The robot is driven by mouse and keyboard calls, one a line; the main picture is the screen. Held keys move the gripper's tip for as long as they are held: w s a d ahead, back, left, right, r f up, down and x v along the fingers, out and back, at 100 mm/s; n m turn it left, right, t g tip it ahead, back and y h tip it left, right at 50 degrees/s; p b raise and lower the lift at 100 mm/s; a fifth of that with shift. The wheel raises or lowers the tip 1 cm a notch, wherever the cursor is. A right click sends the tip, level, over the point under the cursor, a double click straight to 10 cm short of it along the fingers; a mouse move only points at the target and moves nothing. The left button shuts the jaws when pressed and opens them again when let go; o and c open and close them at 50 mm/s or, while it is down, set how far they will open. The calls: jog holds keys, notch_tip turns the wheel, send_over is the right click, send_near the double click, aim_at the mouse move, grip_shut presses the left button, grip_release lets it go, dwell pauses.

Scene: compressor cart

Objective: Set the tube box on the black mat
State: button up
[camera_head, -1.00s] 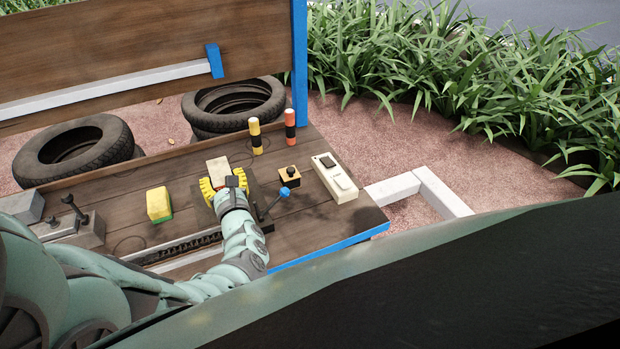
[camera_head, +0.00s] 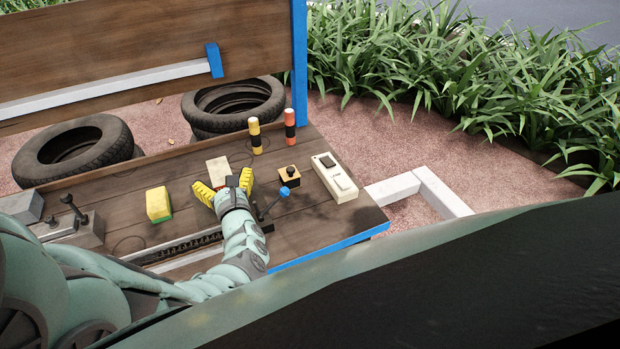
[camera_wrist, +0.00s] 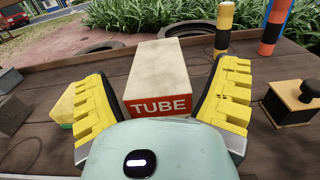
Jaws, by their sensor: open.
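The tube box (camera_head: 218,171) is cream with a red end. The wrist view shows this box (camera_wrist: 162,80) upright, with "TUBE" in white on its red face. My gripper (camera_head: 222,184) has its yellow fingers spread on either side of the box. In the wrist view, a gap shows between the box and each finger of my gripper (camera_wrist: 165,105). The box's lowest edge is partly hidden by my gripper. Wooden planks show around the box. I cannot make out a black mat in either current view.
A yellow-green block (camera_head: 158,205) stands left of the gripper. A black knob on a wooden block (camera_head: 289,176), a blue-knobbed lever (camera_head: 284,191), a cream switch box (camera_head: 335,177) and yellow (camera_head: 255,136) and orange (camera_head: 290,127) banded posts are close on the right.

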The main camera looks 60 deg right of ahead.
jog(key=shift+s+r, duration=0.1)
jog(key=v, duration=1.2)
jog(key=shift+d, duration=0.1)
